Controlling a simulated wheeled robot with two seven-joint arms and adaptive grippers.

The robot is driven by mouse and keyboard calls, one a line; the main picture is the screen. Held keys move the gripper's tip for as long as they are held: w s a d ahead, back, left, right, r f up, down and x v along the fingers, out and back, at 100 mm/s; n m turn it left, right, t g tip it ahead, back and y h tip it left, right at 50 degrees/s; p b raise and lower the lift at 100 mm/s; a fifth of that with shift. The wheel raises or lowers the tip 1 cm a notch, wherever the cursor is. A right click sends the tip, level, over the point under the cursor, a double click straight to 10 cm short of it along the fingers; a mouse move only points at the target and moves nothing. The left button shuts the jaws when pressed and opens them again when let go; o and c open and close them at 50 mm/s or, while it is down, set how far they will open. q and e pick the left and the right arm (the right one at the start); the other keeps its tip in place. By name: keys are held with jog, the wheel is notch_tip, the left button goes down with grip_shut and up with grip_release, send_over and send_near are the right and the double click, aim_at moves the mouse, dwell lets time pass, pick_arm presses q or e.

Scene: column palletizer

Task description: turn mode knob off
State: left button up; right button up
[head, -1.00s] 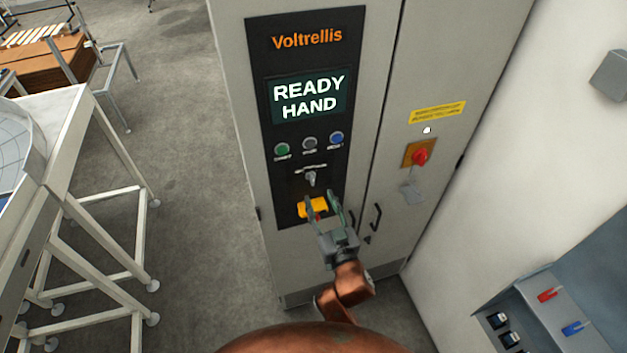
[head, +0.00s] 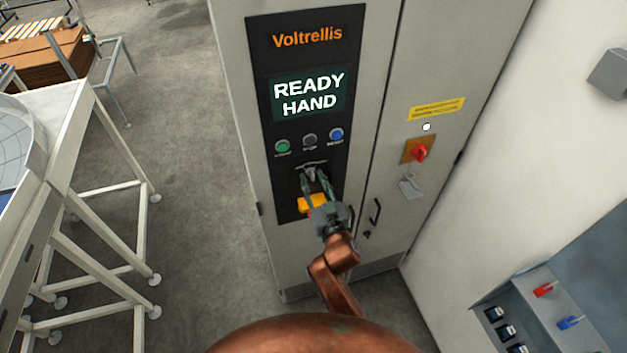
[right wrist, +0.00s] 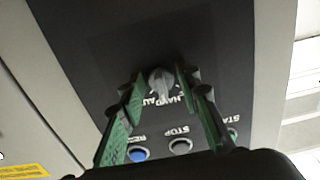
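The mode knob (head: 311,174) is a small grey knob on the cabinet's black panel (head: 264,160), below the row of buttons. In the right wrist view the knob (right wrist: 160,82) appears upside down, with "HAND" and "AUTO" lettering beside it. My right gripper (head: 316,176) is at the panel, its two fingers on either side of the knob. In the right wrist view the open fingers (right wrist: 160,80) flank the knob, with gaps visible between them and it. The display (head: 308,94) reads "READY HAND". My left gripper is not in view.
Green, dark and blue buttons (head: 309,140) sit just above the knob. A yellow part (head: 311,203) is just below it, partly behind my gripper. A red switch (head: 419,152) and door handle (head: 375,211) are to the right. A white frame table (head: 100,150) stands left.

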grip_shut()
jog(key=shift+n, duration=0.3)
jog(key=n+p, duration=0.1)
jog(key=n, duration=0.3)
jog(key=shift+d+r+p, duration=0.15)
jog(key=shift+p, duration=0.25)
jog(key=n+p, duration=0.1)
jog(key=n, duration=0.4)
jog(key=shift+w+d, duration=0.1)
dwell(0.4)
jog(key=shift+o, duration=1.6)
grip_release()
